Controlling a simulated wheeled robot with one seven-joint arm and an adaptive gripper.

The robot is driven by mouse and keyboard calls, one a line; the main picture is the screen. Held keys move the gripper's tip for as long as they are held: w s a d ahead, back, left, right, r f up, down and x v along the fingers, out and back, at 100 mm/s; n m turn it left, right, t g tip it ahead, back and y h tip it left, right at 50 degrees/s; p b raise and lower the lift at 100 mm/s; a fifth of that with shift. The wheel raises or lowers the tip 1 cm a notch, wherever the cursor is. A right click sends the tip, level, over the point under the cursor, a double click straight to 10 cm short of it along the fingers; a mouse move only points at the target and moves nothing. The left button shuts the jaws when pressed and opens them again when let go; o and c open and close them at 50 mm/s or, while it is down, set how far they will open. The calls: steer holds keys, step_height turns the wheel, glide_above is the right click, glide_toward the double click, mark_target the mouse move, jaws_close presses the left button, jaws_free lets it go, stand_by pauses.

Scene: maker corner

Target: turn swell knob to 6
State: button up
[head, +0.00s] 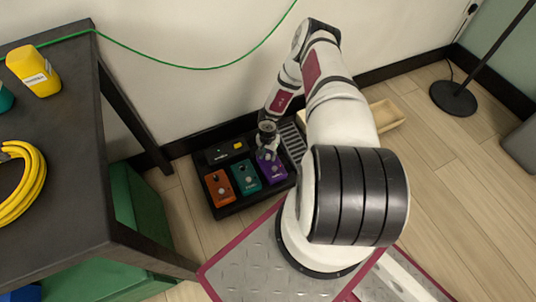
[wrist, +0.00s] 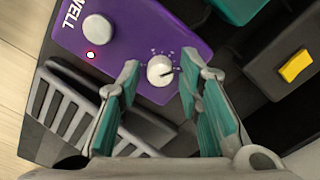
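The purple pedal marked "WELL" (wrist: 125,25) lies below my gripper in the wrist view; the first letter is cut off. It also shows in the head view (head: 271,168), partly hidden by my gripper. Its white knob (wrist: 161,71) has a dark pointer line toward the right of the picture, with small marks around it. The marks' numbers are too small to read.
A dark pedalboard (head: 228,209) on the floor also holds an orange pedal (head: 219,188), a teal pedal (head: 245,178), a black unit with a yellow button (head: 227,151) and a slatted grey treadle (head: 293,141). A dark table (head: 75,150) stands at left.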

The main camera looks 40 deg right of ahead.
jaws_close()
steer(key=shift+m, duration=0.4)
steer(key=m+b, duration=0.1)
steer(key=m, duration=0.1)
steer(key=shift+m+b, duration=0.4)
steer(key=m, duration=0.3)
steer(key=shift+m+b, duration=0.3)
steer(key=shift+m, duration=0.1)
steer(key=m, duration=1)
steer(key=shift+w, duration=0.1)
steer(key=shift+m, duration=0.3)
